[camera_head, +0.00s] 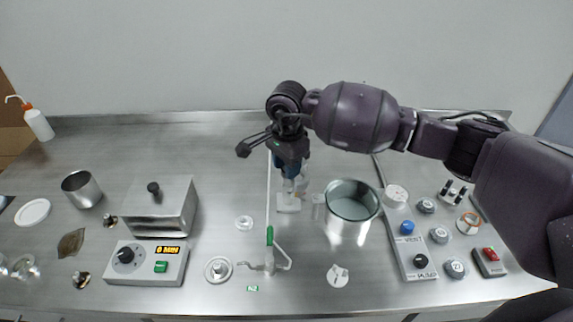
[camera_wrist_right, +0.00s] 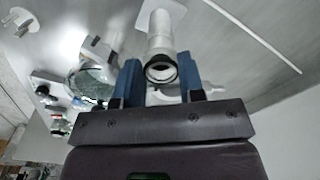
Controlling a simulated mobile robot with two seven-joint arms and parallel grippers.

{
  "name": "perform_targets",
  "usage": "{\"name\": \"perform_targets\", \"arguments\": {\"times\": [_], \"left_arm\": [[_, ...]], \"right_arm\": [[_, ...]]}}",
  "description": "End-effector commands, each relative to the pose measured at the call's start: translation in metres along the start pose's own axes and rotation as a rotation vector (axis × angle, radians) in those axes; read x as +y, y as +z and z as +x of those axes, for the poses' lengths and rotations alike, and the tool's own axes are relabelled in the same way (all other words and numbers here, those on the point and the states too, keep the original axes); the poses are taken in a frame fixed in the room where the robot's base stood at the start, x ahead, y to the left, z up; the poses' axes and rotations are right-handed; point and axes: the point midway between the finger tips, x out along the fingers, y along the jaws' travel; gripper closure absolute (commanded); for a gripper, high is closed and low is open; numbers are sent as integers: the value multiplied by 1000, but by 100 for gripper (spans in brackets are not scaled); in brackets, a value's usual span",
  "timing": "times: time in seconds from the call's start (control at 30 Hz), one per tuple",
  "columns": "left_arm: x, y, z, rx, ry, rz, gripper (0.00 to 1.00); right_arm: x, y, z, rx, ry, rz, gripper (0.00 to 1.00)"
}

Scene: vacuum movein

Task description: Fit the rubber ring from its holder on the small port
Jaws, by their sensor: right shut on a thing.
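My right gripper (camera_head: 288,183) points down over a small white stand (camera_head: 288,208) in the head view. In the right wrist view its two blue fingers (camera_wrist_right: 161,82) stand either side of a dark ring (camera_wrist_right: 160,68), which looks like the rubber ring, and are shut on it. The ring sits at the open end of a white tube (camera_wrist_right: 160,40) that rises from a pale plate (camera_wrist_right: 178,10). Whether the ring is around the tube or just at its mouth I cannot tell. The stand looks like the holder. My left gripper is not in view.
A glass-topped steel pot (camera_head: 352,225) with a pale side fitting (camera_head: 319,208) stands close on the right. A green-handled valve (camera_head: 269,240) stands in front. A control box (camera_head: 146,263) and metal block (camera_head: 160,208) are at left. A knob panel (camera_head: 413,258) is at right.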

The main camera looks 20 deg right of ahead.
Motion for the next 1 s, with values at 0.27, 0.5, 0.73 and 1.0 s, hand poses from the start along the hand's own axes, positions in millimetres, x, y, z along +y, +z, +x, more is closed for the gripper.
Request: {"name": "perform_targets", "arguments": {"times": [0.27, 0.5, 0.73, 1.0], "left_arm": [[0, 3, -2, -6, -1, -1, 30], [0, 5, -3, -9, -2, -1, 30], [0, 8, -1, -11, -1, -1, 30], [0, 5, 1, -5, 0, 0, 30]], "right_arm": [[0, 0, 0, -1, 0, 0, 81], [0, 0, 0, -1, 1, 0, 81], [0, 0, 1, -1, 2, 0, 81], [0, 0, 0, -1, 1, 0, 81]]}}
